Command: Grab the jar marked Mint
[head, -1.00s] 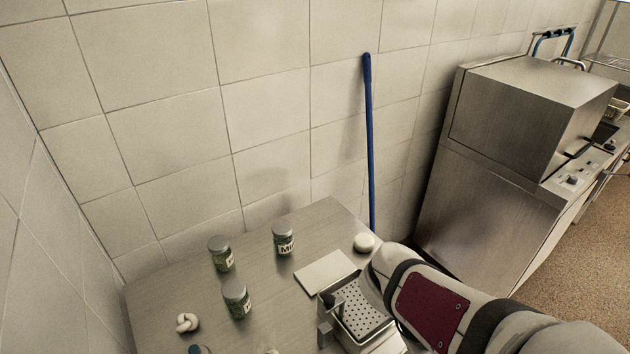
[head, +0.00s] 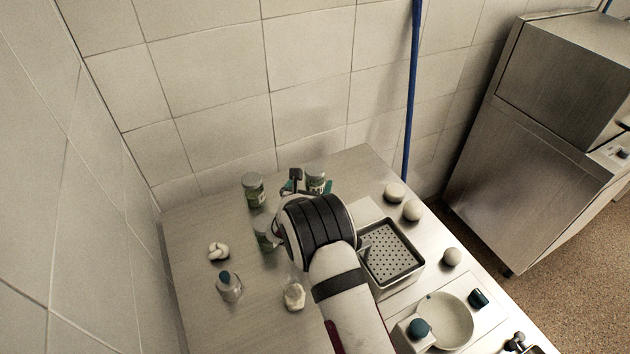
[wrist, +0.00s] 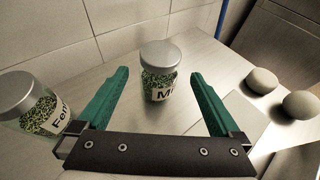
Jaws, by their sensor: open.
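The jar with a label starting "Mi" (wrist: 160,80) stands upright on the table in the wrist view, with green contents and a grey lid. In the head view this jar (head: 316,181) stands at the back, partly hidden by my gripper. My gripper (wrist: 160,95) is open, its green fingers on either side of the jar's line with a gap to each. The jar is ahead between the fingertips, and I cannot tell how deep it sits. A jar labelled "Fen..." (wrist: 32,108) stands to the left, outside the left finger.
Another jar (head: 254,190) stands at the back left, and one (head: 266,232) is partly behind my arm. Round pale objects (head: 395,192) lie to the right. A perforated basket (head: 392,252) stands right of my arm. A garlic-like knot (head: 218,252) and bottle (head: 229,287) lie left.

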